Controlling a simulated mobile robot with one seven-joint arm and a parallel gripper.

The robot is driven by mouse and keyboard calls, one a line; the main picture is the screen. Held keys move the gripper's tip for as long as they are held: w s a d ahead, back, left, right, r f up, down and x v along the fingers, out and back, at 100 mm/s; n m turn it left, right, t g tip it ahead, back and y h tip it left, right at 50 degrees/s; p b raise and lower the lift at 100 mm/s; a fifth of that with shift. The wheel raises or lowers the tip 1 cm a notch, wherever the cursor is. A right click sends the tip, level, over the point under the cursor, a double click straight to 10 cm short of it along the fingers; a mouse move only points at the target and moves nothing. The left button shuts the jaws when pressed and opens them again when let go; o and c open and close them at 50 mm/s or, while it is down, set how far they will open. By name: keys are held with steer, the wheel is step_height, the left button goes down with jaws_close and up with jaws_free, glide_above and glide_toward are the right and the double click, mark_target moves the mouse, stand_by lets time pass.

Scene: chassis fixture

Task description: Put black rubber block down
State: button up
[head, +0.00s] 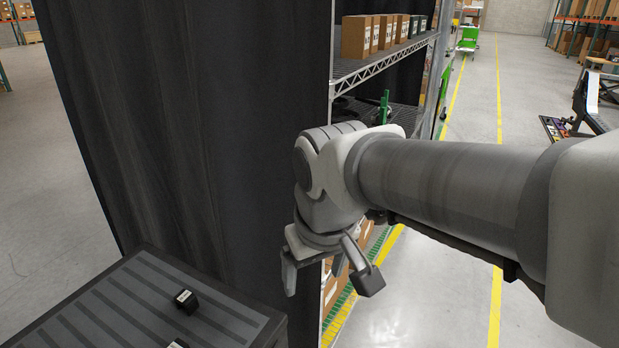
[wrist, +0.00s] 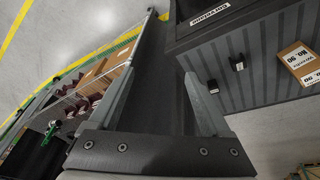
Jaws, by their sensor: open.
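Two small black blocks with white labels rest on a dark ribbed surface. In the head view, one block (head: 187,301) sits near the middle of the ribbed top (head: 122,311), and the other (head: 178,344) is cut by the bottom edge. Both blocks also show in the wrist view, one (wrist: 213,87) nearer my fingers and one (wrist: 237,63) farther off. I cannot tell which one the task means. My gripper (head: 330,286) is open and empty, to the right of the ribbed top in the head view. In the wrist view its fingers (wrist: 160,76) are spread with nothing between them.
A wire shelf (head: 386,58) with brown boxes (head: 357,36) stands behind my gripper. A black curtain (head: 200,120) hangs at its left. Open floor (head: 425,290) lies right.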

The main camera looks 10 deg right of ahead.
steer(key=s+d+r+m+t, duration=0.1)
steer(key=s+d+m+t, duration=0.1)
steer(key=s+d, duration=0.4)
steer(key=shift+s+r+m, duration=0.2)
steer(key=shift+s+m, duration=0.2)
steer(key=shift+s, duration=0.45)
steer(key=shift+r+p, duration=0.3)
steer(key=shift+r, duration=0.05)
